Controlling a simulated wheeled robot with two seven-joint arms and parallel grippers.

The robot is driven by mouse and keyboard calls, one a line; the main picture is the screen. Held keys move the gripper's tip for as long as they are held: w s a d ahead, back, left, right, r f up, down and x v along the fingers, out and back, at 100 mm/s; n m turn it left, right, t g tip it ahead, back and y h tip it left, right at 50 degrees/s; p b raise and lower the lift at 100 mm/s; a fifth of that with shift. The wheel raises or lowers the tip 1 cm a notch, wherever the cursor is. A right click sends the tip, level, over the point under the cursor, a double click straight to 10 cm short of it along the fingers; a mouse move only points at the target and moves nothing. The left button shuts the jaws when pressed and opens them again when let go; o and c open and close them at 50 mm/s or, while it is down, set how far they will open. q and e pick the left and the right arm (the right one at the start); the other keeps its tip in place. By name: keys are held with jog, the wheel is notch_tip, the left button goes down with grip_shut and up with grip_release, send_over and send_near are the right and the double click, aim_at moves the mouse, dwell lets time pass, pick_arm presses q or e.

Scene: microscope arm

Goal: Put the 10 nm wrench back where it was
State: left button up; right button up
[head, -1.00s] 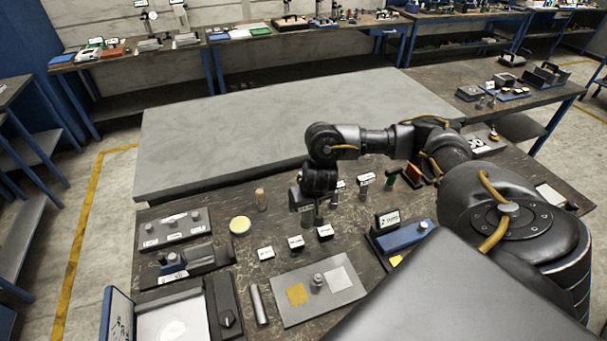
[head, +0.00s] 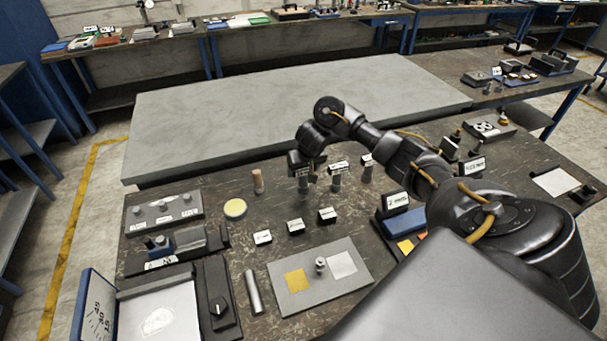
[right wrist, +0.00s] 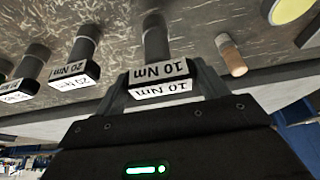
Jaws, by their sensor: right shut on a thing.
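The 10 Nm wrench, a grey cylinder (right wrist: 154,38) with a black block and white "10 Nm" labels (right wrist: 160,80), is between the fingers of my right gripper (right wrist: 158,88) in the right wrist view. The gripper is shut on its labelled end. In the head view my right gripper (head: 306,163) is above the wrench's grey shaft (head: 303,184), in line with two similar upright wrenches (head: 337,183) (head: 367,173) to its right. The wrench looks upright; I cannot tell whether its foot touches the table. A neighbouring wrench label reads "20 Nm" (right wrist: 72,74). My left gripper is out of view.
A wooden peg (head: 258,181) and yellow disc (head: 235,208) stand left of the wrench. Three small labelled blocks (head: 262,238) (head: 295,226) (head: 327,215) sit in front. A grey plate (head: 300,305) lies nearer. A raised pale slab (head: 200,135) is behind.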

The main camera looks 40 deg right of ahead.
aim_at(303, 176)
jog(key=shift+w+d+f+b, duration=0.1)
jog(key=shift+w+f+b, duration=0.05)
jog(key=shift+f+b, duration=0.7)
jog(key=shift+w+f+b, duration=0.1)
jog(key=shift+f+b, duration=0.5)
jog(key=shift+f, duration=0.4)
jog(key=shift+r, duration=0.1)
jog(key=o, duration=1.3)
jog(key=shift+f, duration=0.2)
jog(key=shift+c, duration=0.2)
